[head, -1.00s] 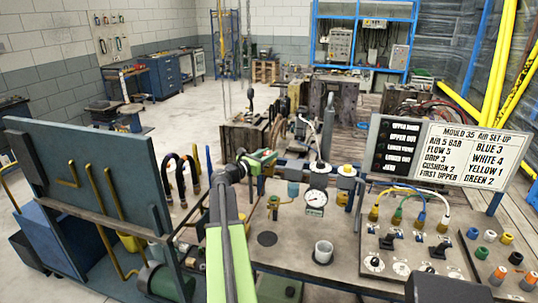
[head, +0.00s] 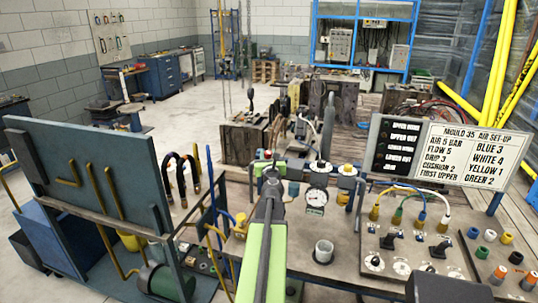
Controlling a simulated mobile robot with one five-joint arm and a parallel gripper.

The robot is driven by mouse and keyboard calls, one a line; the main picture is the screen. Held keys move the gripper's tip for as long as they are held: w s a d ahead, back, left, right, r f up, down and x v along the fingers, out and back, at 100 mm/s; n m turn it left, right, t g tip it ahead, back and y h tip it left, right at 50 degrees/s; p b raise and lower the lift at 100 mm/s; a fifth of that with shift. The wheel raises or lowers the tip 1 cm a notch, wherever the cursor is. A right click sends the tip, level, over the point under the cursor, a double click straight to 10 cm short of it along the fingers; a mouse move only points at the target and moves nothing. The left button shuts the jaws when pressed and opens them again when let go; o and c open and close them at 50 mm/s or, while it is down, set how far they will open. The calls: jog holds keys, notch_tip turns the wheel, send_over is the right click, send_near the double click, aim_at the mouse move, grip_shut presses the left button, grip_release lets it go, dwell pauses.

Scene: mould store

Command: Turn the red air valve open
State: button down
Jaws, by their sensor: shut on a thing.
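My gripper (head: 268,164) is at the far end of my green arm, over the back edge of the grey bench, left of the round white pressure gauge (head: 316,197). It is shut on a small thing. A small reddish part (head: 267,154) shows at the jaws and looks like the red air valve's handle. My own wrist and arm hide most of the valve, so I cannot tell its angle. The gauge's needle is too small to read.
A sign board (head: 474,152) reading "MOULD 35 AIR SET-UP" stands at the right. Coloured hoses (head: 420,200) and black knobs (head: 388,240) are on a panel below it. A dark upright panel (head: 85,175) is on the left.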

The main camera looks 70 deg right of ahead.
aim_at(269, 156)
jog(key=shift+n+t+y, duration=0.8)
jog(key=shift+n+t, duration=0.3)
jog(key=shift+t, duration=0.4)
jog(key=c, duration=1)
grip_release()
jog(key=shift+c, duration=0.2)
jog(key=shift+a, duration=0.1)
jog(key=v, duration=0.7)
jog(key=shift+s+r, duration=0.1)
jog(key=shift+s, duration=0.15)
